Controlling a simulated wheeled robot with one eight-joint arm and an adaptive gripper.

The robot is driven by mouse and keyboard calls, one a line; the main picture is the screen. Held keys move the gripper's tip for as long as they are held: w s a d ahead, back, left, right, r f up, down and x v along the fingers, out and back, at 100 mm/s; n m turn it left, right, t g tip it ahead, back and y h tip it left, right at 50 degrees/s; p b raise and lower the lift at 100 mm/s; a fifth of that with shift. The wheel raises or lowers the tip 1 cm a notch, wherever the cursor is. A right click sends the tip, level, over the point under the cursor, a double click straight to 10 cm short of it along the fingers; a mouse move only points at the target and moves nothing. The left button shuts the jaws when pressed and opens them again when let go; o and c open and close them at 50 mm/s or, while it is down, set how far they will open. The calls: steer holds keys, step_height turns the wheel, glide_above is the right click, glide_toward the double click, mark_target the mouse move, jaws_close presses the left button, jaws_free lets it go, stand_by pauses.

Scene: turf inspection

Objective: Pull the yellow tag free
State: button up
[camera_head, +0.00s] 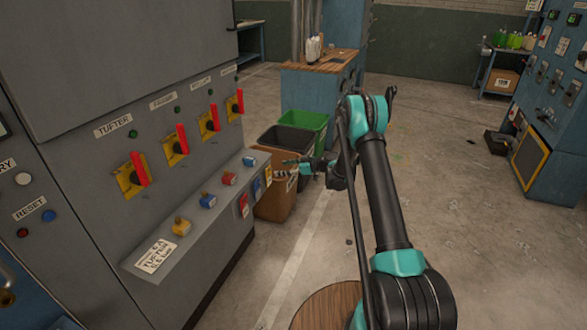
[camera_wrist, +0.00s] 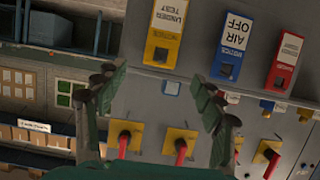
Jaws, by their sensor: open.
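A yellow tag (camera_head: 268,175) with dark lettering hangs at the far end of the grey panel's sloped ledge. In the wrist view the yellow tag (camera_wrist: 164,32) is at the top, with a dark square at its lower end. Beside it are a blue tag (camera_wrist: 234,45) and a red tag (camera_wrist: 286,60). My gripper (camera_head: 290,167) is just right of the ledge's far end. In the wrist view my gripper (camera_wrist: 158,84) has its fingers spread, with nothing between them. The yellow tag lies beyond the fingertips, apart from them.
The ledge carries blue, red and yellow knobs (camera_head: 181,226); red-handled switches (camera_head: 133,175) sit above it. Brown, black and green bins (camera_head: 275,200) stand close behind my gripper. A wood-topped blue bench (camera_head: 322,64) is farther back. The floor to the right is open.

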mark_target(269, 168)
steer(key=shift+x, duration=3.1)
steer(key=shift+c, duration=0.5)
steer(key=c, duration=1.2)
steer(key=shift+o, duration=0.2)
steer(key=shift+r, duration=0.5)
steer(key=shift+s+d, duration=0.15)
steer(key=shift+d, duration=0.3)
steer(key=shift+s+d, duration=0.2)
steer(key=shift+d, duration=0.3)
steer(key=shift+s+d, duration=0.15)
steer(key=shift+d, duration=0.15)
steer(key=shift+s+d, duration=0.2)
steer(key=shift+d, duration=0.45)
steer(key=shift+s+d, duration=0.3)
steer(key=shift+d, duration=0.45)
steer(key=shift+s+d, duration=0.25)
steer(key=shift+d, duration=0.5)
steer(key=shift+s+d, duration=0.3)
steer(key=shift+d, duration=0.45)
